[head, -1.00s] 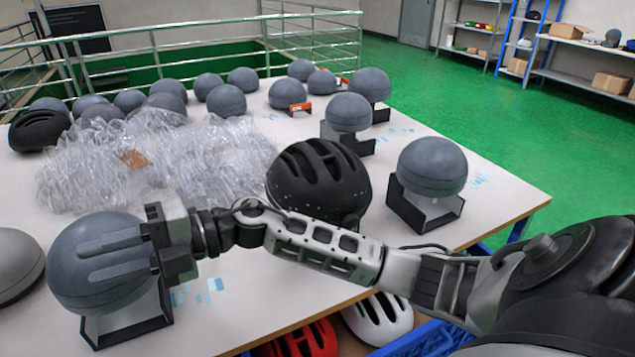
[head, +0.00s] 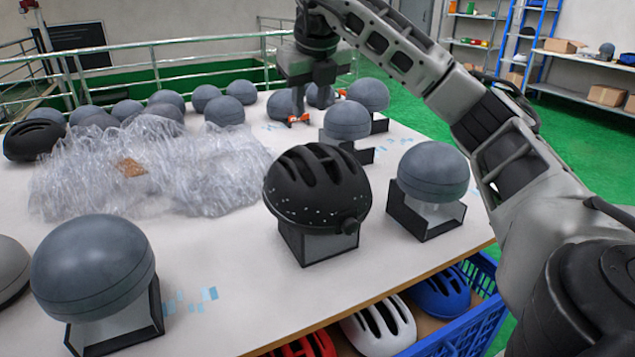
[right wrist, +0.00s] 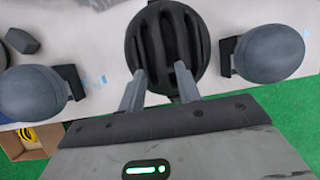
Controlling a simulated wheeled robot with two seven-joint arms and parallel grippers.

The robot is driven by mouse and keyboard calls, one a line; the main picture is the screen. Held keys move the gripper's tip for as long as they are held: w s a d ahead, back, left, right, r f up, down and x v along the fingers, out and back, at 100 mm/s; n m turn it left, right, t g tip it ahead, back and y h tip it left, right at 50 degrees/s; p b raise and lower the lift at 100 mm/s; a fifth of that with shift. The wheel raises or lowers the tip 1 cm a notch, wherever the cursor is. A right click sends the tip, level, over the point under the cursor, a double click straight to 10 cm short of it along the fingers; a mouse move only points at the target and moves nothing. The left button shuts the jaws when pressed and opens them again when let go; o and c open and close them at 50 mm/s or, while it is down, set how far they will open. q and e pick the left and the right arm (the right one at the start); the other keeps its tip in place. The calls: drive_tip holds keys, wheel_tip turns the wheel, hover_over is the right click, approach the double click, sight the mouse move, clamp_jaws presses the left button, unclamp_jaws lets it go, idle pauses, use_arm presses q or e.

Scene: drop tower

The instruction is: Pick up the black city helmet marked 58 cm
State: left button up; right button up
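A black vented helmet (head: 316,186) sits on a stand in the middle of the table in the head view. It shows at the top of the right wrist view (right wrist: 168,45). Another black helmet (head: 33,139) lies at the table's far left. No 58 cm mark is readable on either. My right gripper (head: 311,100) hangs high over the table's far side, beyond the middle helmet in the picture, fingers down. In the right wrist view its two fingers (right wrist: 160,72) are spread, with nothing held; the vented helmet lies beyond their tips. My left gripper is not in view.
Grey headforms on black stands flank the helmet, one at right (head: 433,172) and one at front left (head: 93,266). Crumpled clear plastic (head: 200,170) covers the table's left middle. More grey headforms stand behind. Helmets and a blue crate (head: 485,318) are below the front edge.

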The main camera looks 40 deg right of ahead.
hover_over(304, 150)
drive_tip(key=s+a, duration=0.1)
drive_tip(key=s, duration=0.2)
drive_tip(key=f, duration=0.5)
drive_tip(key=shift+w+f, duration=0.2)
drive_tip(key=shift+w, duration=0.05)
drive_tip(key=x, duration=0.5)
drive_tip(key=shift+a+f+p, duration=0.15)
drive_tip(key=shift+a+p, duration=0.1)
drive_tip(key=shift+p, duration=0.15)
clamp_jaws()
